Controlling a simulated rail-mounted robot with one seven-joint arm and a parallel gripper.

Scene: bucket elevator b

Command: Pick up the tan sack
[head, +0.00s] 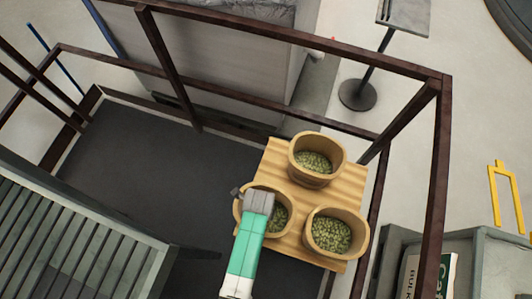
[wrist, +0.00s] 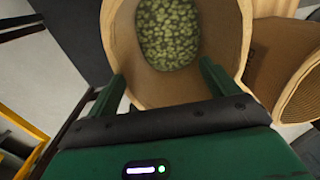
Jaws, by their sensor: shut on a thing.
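Three tan sacks with open tops, filled with green hop-like pellets, stand upright on a wooden pallet (head: 326,257) in the head view. My gripper (head: 258,203) is over the left tan sack (head: 239,217) and hides part of its top. In the wrist view my gripper (wrist: 162,74) has its two green fingers on either side of this tan sack (wrist: 112,42), shut on it near the rim. The sack's underside is hidden, so I cannot tell whether it is clear of the pallet.
Another tan sack (head: 335,234) stands close on the right and one (head: 316,160) behind. Dark metal railing (head: 438,150) encloses the dark platform (head: 140,170). A grey slatted box (head: 70,235) is at the lower left. Platform floor left of the pallet is clear.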

